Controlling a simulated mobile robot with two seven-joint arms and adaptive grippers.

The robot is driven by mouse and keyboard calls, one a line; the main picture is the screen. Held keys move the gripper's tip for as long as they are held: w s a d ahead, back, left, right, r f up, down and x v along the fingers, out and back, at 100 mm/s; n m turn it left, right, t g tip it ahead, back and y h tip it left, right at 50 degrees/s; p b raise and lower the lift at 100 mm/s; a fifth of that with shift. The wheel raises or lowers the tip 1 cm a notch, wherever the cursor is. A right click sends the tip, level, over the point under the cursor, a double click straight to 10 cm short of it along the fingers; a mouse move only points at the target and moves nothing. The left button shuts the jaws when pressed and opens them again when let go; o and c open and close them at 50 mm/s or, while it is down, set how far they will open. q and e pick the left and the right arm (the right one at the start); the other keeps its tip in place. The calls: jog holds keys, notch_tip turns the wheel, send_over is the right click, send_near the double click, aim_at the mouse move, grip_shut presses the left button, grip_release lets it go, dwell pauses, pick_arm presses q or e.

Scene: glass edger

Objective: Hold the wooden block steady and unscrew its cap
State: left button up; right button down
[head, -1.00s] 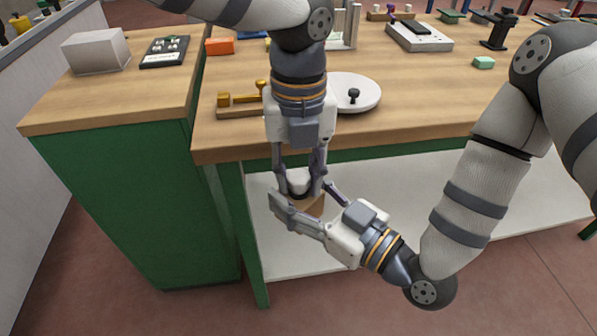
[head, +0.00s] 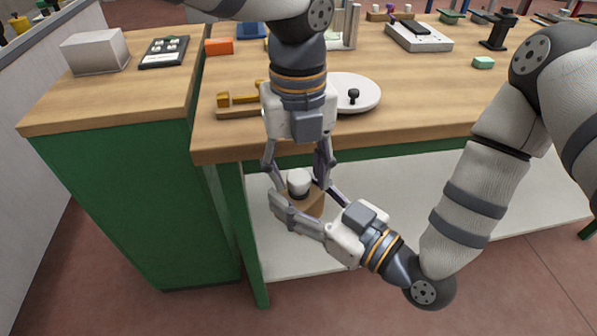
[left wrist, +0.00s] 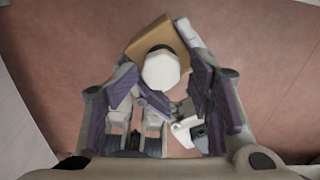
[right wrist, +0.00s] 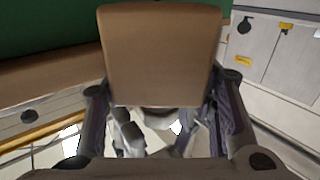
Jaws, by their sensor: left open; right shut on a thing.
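The wooden block (head: 314,204) is held in the air in front of the bench by my right gripper (head: 304,198), which is shut on its sides. The block fills the upper middle of the right wrist view (right wrist: 160,55). The white cap (head: 299,180) sits on top of the block; whether it is loose I cannot tell. My left gripper (head: 296,176) points down from above, its fingers spread on either side of the cap and apart from it. The left wrist view shows the round cap (left wrist: 161,70) between the open fingers, with a block corner (left wrist: 145,38) beyond.
The wooden bench top (head: 430,85) lies behind the grippers, with a white disc (head: 362,92) and a brass-coloured fixture (head: 238,98) near its edge. A green cabinet (head: 130,200) stands left. A pale lower shelf (head: 400,205) is below.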

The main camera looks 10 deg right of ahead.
pick_arm(q)
notch_tip(320, 180, up, 4)
jog(key=shift+f, duration=0.2)
jog(key=shift+c, duration=0.3)
notch_tip(320, 180, up, 3)
jog(key=m, duration=0.4)
jog(key=shift+m, duration=0.7)
notch_tip(320, 180, down, 8)
jog(key=shift+r, duration=0.25)
jog(key=shift+c, duration=0.3)
